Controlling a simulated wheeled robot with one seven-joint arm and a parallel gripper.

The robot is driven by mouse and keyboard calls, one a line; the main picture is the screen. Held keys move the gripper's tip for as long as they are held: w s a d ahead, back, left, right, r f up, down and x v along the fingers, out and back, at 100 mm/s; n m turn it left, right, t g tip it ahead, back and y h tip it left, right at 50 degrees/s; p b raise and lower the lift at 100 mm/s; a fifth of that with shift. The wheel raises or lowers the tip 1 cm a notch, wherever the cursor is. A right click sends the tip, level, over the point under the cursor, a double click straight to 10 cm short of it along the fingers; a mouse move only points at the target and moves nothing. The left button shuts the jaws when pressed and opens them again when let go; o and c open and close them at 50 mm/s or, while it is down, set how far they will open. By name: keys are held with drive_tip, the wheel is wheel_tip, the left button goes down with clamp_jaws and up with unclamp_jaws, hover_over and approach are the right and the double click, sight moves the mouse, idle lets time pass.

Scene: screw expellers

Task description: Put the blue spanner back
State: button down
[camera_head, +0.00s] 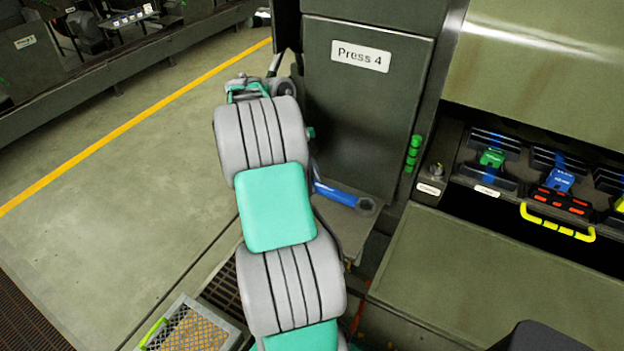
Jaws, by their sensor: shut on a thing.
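The blue spanner (337,195) shows just right of my arm's forearm, in front of the lower part of the Press 4 panel.
The dark cabinet (358,105) labelled Press 4 stands behind the spanner. At right is an open bay with green and blue blocks and a yellow handle (557,225), above a wide sloped cover (460,280). A crate (190,328) stands at bottom left. The left floor is clear.

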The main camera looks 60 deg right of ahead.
drive_tip(key=shift+f, duration=0.25)
drive_tip(key=c, duration=1.2)
unclamp_jaws()
drive_tip(key=shift+r, duration=0.15)
drive_tip(key=p+v, duration=0.9)
drive_tip(key=v, duration=0.4)
drive_tip(key=shift+s+r+p, duration=0.15)
drive_tip(key=shift+s+p, duration=0.05)
drive_tip(key=shift+p, duration=0.1)
